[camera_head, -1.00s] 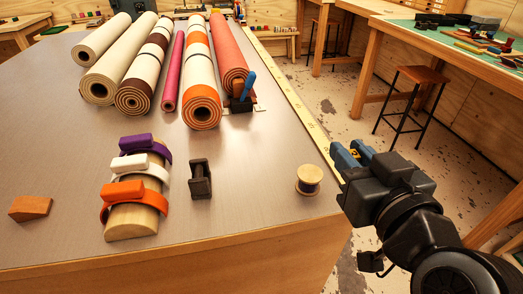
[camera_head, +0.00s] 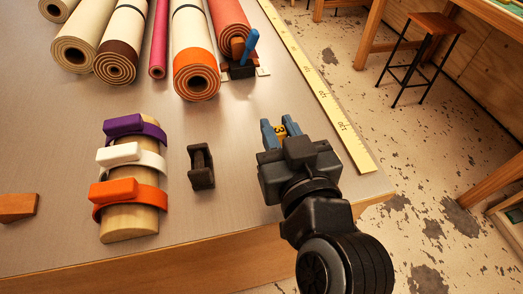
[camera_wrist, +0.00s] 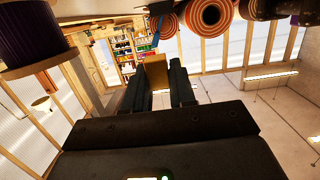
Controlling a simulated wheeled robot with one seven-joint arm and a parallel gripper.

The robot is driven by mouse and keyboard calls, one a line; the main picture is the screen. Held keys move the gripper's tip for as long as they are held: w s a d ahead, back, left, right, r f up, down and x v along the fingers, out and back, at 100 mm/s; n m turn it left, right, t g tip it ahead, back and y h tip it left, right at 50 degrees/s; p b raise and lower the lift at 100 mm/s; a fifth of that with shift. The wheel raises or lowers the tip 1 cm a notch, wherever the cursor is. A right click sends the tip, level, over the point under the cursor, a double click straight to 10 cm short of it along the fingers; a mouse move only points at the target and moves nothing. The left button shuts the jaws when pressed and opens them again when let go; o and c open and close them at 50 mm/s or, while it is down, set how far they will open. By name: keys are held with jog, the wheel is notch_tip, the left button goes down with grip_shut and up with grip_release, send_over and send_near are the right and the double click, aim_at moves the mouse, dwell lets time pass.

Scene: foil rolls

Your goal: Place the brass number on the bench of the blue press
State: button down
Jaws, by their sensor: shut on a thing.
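My gripper (camera_head: 281,126) has blue fingertips shut on the brass number (camera_head: 281,132), a small yellow-gold piece marked with what looks like a 3. It is held over the right part of the table. In the wrist view the brass number (camera_wrist: 156,70) is a gold block between the dark fingers. The press with the blue handle (camera_head: 250,42) stands at the far right of the rolls, with a dark lower body (camera_head: 240,70) and a small pale plate beside it. It is apart from and beyond my gripper. Its bench cannot be made out clearly.
Several rolls (camera_head: 194,75) lie left of the press. A yellow ruler (camera_head: 318,85) runs along the right table edge. A dark iron piece (camera_head: 201,167) and a wooden stand with coloured bands (camera_head: 128,222) are left of my gripper. A purple spool (camera_wrist: 35,35) shows in the wrist view.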

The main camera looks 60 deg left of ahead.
jog(key=s+f, duration=0.1)
jog(key=s, duration=0.1)
jog(key=shift+s+a+f, duration=0.2)
jog(key=shift+s+f, duration=0.2)
jog(key=shift+f, duration=2)
jog(key=shift+f, duration=0.2)
jog(key=c, duration=0.9)
grip_release()
jog(key=shift+r, duration=0.2)
jog(key=b+v, duration=0.2)
jog(key=v, duration=0.8)
jog(key=shift+s+d+f, duration=0.1)
jog(key=shift+s+d, duration=0.05)
jog(key=shift+d, duration=0.25)
jog(key=shift+s+d+r, duration=0.2)
jog(key=shift+d, duration=0.35)
